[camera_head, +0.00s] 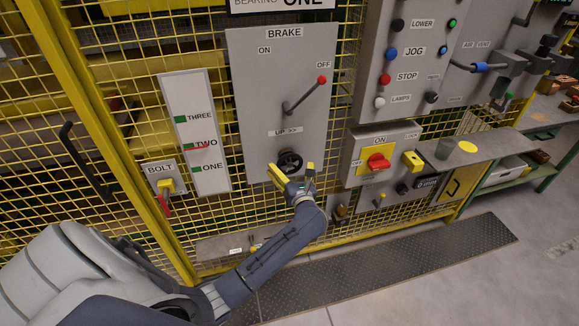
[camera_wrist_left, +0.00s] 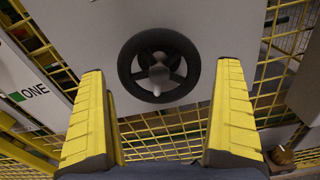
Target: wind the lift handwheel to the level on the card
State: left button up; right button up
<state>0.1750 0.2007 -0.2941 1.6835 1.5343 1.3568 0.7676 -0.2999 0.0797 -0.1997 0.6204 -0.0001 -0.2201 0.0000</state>
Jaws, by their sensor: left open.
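The black spoked handwheel (camera_head: 290,160) sits low on the grey brake panel (camera_head: 254,110), under the label "UP >>". It shows whole in the left wrist view (camera_wrist_left: 158,72). My left gripper (camera_head: 290,174) is open, its yellow fingers spread in front of the wheel, one toward each side; I see no contact. The card (camera_head: 284,4) at the top edge is cut off and reads "BEARING ONE". The level scale (camera_head: 196,132) is marked THREE, TWO and ONE with green patches; a red pointer (camera_head: 199,147) is at TWO. My right gripper is out of view.
The brake lever (camera_head: 304,97) has a red knob on the OFF side. A red rotary switch (camera_head: 377,162) is to the right. Yellow mesh fencing surrounds the panels, and a shelf (camera_head: 470,152) juts out at the right.

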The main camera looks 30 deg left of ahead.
pick_arm(q)
jog(key=shift+w+a, duration=0.4)
jog(key=shift+a, duration=0.05)
jog(key=shift+c, duration=0.6)
jog(key=c, duration=1)
